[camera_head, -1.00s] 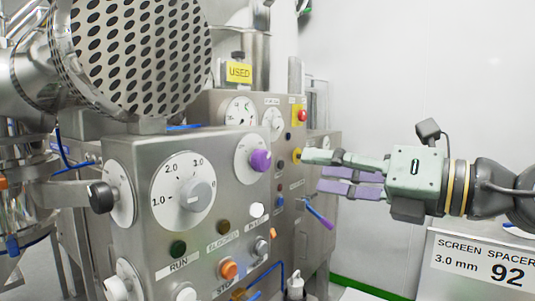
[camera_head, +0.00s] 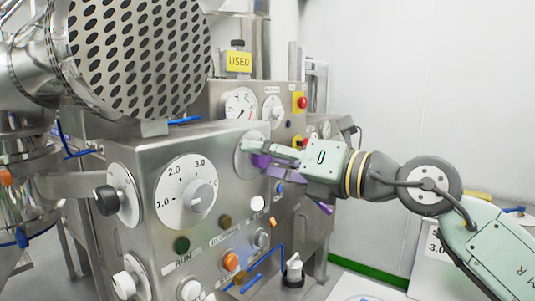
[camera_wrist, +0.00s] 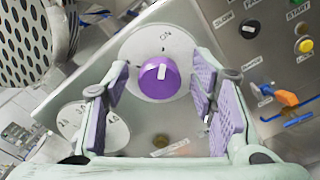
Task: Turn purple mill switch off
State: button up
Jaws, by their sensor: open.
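The purple mill switch (camera_wrist: 159,78) is a round knob with a white pointer mark, set on a white dial plate (camera_wrist: 160,42). In the wrist view it sits between my open fingers, a little beyond their tips, with space on both sides. In the head view my gripper (camera_head: 258,153) is in front of the dial plate (camera_head: 245,143), and its fingers cover most or all of the knob. My gripper is open with purple pads, and it holds nothing. I cannot tell from the head view whether a finger touches the knob.
A larger dial (camera_head: 186,191) with a grey knob is on the panel to the left. A green button (camera_head: 181,245), an orange knob (camera_head: 231,262) and a white button (camera_head: 257,204) lie below. A red emergency button (camera_head: 302,102) is behind. Free room lies to the right.

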jog(key=shift+c, duration=0.3)
jog(key=c, duration=1.1)
